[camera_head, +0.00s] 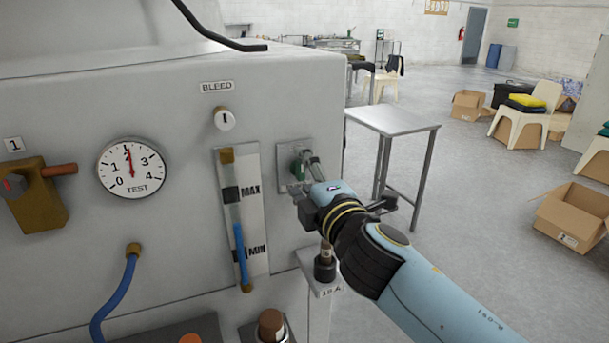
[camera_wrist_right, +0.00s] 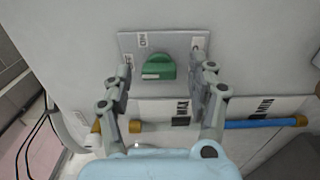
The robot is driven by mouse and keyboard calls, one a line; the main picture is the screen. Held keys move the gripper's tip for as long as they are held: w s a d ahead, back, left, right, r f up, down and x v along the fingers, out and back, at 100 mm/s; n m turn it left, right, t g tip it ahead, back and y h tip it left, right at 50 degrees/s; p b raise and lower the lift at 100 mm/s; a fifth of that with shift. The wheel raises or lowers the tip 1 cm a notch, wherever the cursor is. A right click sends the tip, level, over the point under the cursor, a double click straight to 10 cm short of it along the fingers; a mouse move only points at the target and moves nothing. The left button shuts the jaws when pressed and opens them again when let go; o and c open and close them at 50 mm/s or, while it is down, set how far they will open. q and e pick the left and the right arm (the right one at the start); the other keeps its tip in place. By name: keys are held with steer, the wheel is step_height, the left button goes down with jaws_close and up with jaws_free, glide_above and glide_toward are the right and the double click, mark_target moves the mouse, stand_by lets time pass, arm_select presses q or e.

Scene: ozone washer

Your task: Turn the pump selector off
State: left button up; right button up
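The pump selector appears to be the green knob (camera_wrist_right: 159,67) with a white mark, on a grey plate (camera_wrist_right: 128,42) on the machine's front panel. The plate has small labels near two of its corners, too small to read surely. In the head view the knob (camera_head: 296,168) is partly hidden by my right gripper (camera_head: 305,174). In the wrist view my right gripper (camera_wrist_right: 161,82) is open, one finger on each side of the knob, with visible gaps on both sides. Whether the fingertips reach the knob's depth is unclear. My left gripper is not in view.
A sight tube (camera_head: 239,220) marked MAX and MIN, a TEST gauge (camera_head: 131,167) and a BLEED knob (camera_head: 224,119) are on the same panel. A bottle (camera_head: 325,262) stands on a small shelf below my right gripper. A metal table (camera_head: 392,120) stands beyond the machine.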

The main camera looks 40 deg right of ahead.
steer(key=shift+s, duration=0.15)
steer(key=v, duration=1.1)
steer(key=shift+s+a, duration=0.2)
steer(key=shift+s, duration=0.2)
